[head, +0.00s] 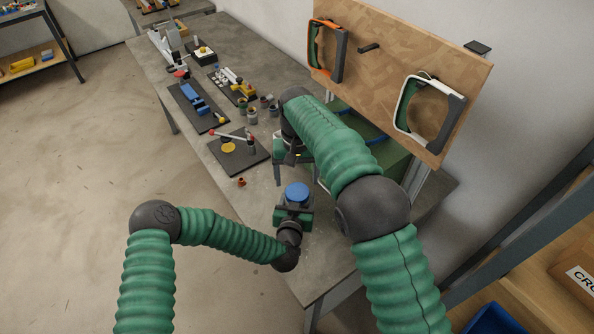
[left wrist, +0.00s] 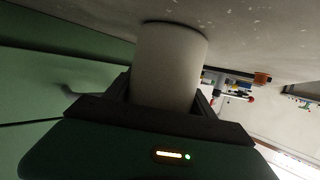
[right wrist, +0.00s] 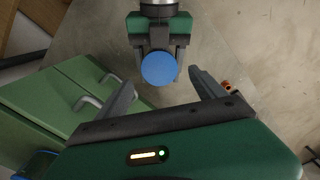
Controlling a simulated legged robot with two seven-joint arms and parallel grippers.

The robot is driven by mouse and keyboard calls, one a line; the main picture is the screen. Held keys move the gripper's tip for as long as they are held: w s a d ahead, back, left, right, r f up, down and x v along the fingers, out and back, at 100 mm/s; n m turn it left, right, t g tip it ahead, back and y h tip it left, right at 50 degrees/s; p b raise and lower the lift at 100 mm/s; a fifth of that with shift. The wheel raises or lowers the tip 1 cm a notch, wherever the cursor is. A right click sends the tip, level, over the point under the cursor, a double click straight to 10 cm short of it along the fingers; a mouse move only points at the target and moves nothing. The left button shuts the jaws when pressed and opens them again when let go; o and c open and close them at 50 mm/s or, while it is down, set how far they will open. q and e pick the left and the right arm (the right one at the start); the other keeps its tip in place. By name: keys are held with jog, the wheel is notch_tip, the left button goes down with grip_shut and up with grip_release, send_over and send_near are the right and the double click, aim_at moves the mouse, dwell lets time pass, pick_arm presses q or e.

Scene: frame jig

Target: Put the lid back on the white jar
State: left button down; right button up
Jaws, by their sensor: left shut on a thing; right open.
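The white jar (left wrist: 168,65) stands on the grey table, its body between the fingers of my left gripper (left wrist: 168,100). A round blue lid (head: 297,192) lies over the jar's top; it also shows in the right wrist view (right wrist: 159,68). I cannot tell whether it is fully seated. In the head view my left gripper (head: 292,213) is shut on the jar from the near side. My right gripper (head: 298,177) is open and empty just beyond the lid. In the right wrist view its fingers (right wrist: 158,85) are spread to either side of the lid, apart from it.
A green cabinet (right wrist: 42,98) with grey handles stands beside the jar. A dark board with a yellow disc and lever (head: 240,160), small cups (head: 251,114) and a small orange part (head: 241,182) lie farther along the table (head: 327,262). A wooden panel (head: 376,66) with framed tools rises behind.

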aim_at(297, 191)
jog(key=n, duration=0.6)
jog(key=shift+r+n, duration=0.25)
jog(key=shift+n, duration=0.05)
jog(key=n, duration=0.3)
jog(key=shift+r, duration=0.15)
jog(key=n, duration=0.6)
jog(key=shift+r+n, duration=0.25)
jog(key=shift+n, duration=0.05)
jog(key=n, duration=0.6)
jog(key=shift+r, duration=0.25)
jog(key=n, duration=0.6)
jog(key=shift+r+n, duration=0.25)
jog(key=shift+n, duration=0.15)
jog(key=shift+f, duration=0.1)
notch_tip(297, 191, down, 8)
jog(key=shift+r, duration=0.1)
